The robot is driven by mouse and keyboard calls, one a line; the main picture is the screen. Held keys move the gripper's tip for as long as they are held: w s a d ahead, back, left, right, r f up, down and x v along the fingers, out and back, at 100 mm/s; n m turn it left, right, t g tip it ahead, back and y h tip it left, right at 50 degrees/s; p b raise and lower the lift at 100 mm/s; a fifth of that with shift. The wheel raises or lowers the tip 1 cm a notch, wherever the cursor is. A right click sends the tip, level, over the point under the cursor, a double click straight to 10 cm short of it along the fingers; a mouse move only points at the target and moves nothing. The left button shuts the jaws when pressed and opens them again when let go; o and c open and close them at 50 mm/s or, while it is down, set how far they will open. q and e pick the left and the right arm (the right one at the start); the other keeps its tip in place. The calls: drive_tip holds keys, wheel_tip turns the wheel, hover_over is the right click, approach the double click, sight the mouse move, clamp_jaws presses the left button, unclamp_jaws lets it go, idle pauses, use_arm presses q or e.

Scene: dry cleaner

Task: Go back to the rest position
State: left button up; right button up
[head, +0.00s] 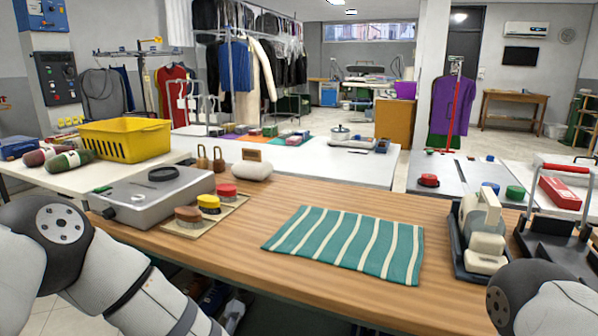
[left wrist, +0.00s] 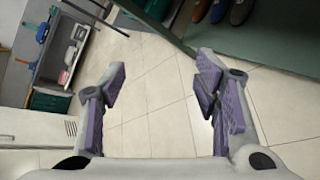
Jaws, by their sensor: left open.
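My left arm (head: 100,265) comes in at the lower left of the head view, and its gripper is below the frame there. In the left wrist view my left gripper (left wrist: 165,95) is open and empty, its purple-padded fingers wide apart over the tiled floor (left wrist: 158,120). Part of my right arm (head: 540,300) shows at the lower right of the head view. My right gripper is not seen in either view.
A wooden counter (head: 245,235) stands in front of me. It bears a striped green cloth (head: 345,245), a grey case (head: 135,205), brushes on a board (head: 205,225) and a white device (head: 483,235) in a dark tray. Shoes (left wrist: 220,10) sit on a shelf under it.

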use_arm(q)
drive_tip(key=s+d+f+m+g+h, duration=0.2)
drive_tip(key=s+f+m+g+h, duration=0.35)
drive_tip(key=s+f+m, duration=1.3)
drive_tip(key=s+a+r+m+g+h, duration=0.1)
drive_tip(key=s+a+m+g, duration=0.1)
drive_tip(key=s+m, duration=0.5)
drive_tip(key=s+a+r+m+g+h, duration=0.1)
drive_tip(key=s+m+g, duration=0.3)
drive_tip(key=s+m, duration=0.4)
drive_tip(key=s+a, duration=0.1)
drive_tip(key=s, duration=0.6)
drive_tip(key=shift+a+r+h, duration=0.25)
drive_tip(key=shift+h, duration=0.1)
